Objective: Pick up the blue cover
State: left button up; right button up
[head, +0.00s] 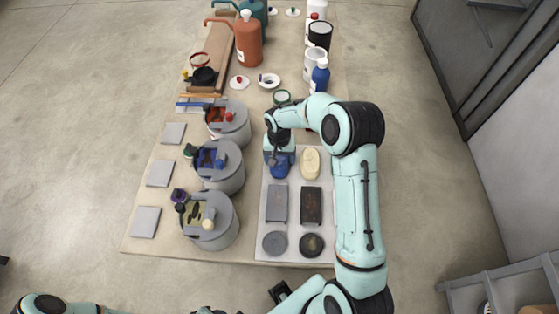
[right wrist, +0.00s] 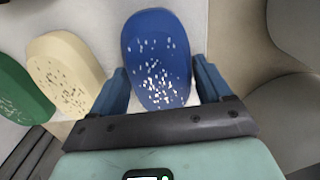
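The blue cover (head: 280,170) is a rounded blue oval on the pale board, partly hidden by my right gripper (head: 278,155) in the head view. In the right wrist view the blue cover (right wrist: 157,60) has white specks and lies between the two fingers of my right gripper (right wrist: 165,85). The fingers stand apart, one on each side of it, and I see no clear grip. A cream oval cover (head: 310,164) lies beside it and also shows in the right wrist view (right wrist: 66,72).
A green oval (right wrist: 22,92) lies beyond the cream one. Grey and dark blocks and discs lie on the pale board (head: 292,219). Several grey pots (head: 214,235) stand to the left. Bottles, including a blue one (head: 320,76), stand behind my right arm.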

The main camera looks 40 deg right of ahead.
jog(key=c, duration=0.6)
jog(key=shift+r, duration=0.15)
